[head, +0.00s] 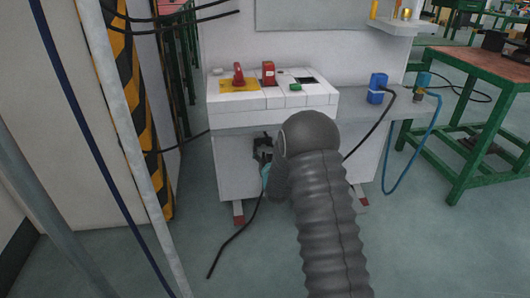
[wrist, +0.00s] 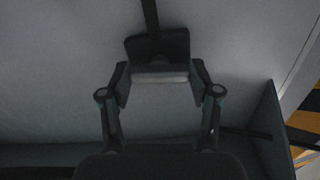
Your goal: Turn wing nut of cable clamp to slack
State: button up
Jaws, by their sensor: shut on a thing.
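The dark cable clamp (wrist: 157,48) is at top centre in the wrist view, against the grey front of the cabinet. A pale grey bar (wrist: 159,78), seemingly the wing nut, lies across its lower edge. My gripper (wrist: 160,82) has one finger at each end of this bar and is shut on it. The exact finger contact is too dark to make out. A black cable (wrist: 150,14) runs up from the clamp in the wrist view. In the head view the clamp area (head: 263,148) is small, below the panel, and my arm partly hides it.
The white cabinet (head: 232,168) carries a panel with red switches (head: 268,72). A loose black cable (head: 235,240) trails onto the floor. Blue connectors (head: 377,88) stand at the right. A green table (head: 480,90) is further right, and a yellow-black striped post (head: 145,130) at left.

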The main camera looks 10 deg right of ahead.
jog(key=shift+n, duration=0.8)
jog(key=o, duration=1.1)
jog(key=shift+o, duration=0.2)
jog(key=s, duration=1.2)
